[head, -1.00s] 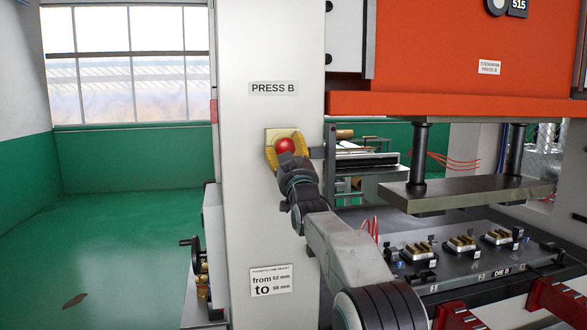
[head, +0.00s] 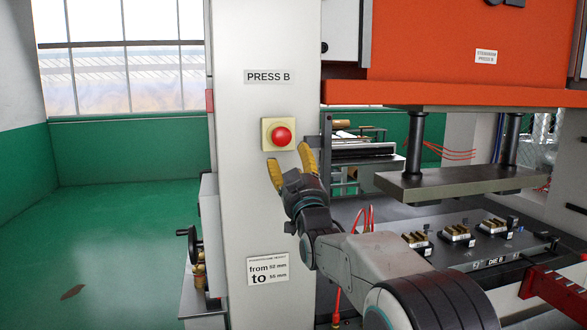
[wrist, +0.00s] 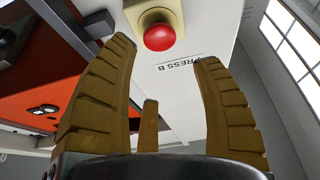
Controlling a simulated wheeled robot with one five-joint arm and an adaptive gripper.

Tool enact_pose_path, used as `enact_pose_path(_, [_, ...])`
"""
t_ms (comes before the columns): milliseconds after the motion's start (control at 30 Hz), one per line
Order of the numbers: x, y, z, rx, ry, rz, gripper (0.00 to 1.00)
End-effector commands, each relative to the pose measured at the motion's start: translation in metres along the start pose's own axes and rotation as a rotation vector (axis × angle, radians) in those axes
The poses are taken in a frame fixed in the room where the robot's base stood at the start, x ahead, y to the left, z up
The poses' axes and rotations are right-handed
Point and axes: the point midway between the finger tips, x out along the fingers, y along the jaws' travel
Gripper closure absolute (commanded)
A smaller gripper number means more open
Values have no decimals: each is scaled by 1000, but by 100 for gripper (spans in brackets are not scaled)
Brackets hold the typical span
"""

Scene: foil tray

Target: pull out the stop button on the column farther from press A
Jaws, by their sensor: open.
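The stop button is a red mushroom knob (head: 280,136) on a pale yellow box (head: 267,123), fixed to the white column (head: 230,190) under a PRESS B sign (head: 269,77). My gripper (head: 290,162) is just below the button, its yellow fingers open, pointing up and empty. In the wrist view the red knob (wrist: 159,37) is beyond the fingertips, between them and to the upper left of their middle. The fingers of my gripper (wrist: 167,52) are spread wide and do not touch the knob there. Press A is not in view.
The orange press (head: 430,50) with its grey upper plate (head: 455,180) stands right of the column. A die bed (head: 440,240) with several brass-topped blocks is below it. A handwheel (head: 188,240) juts out left of the column.

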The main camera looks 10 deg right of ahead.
Motion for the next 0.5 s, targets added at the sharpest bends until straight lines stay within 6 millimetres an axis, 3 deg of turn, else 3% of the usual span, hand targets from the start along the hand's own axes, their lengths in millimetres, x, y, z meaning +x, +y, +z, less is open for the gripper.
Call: enact_pose_path(500, [-16,0,0,0,1,0,40])
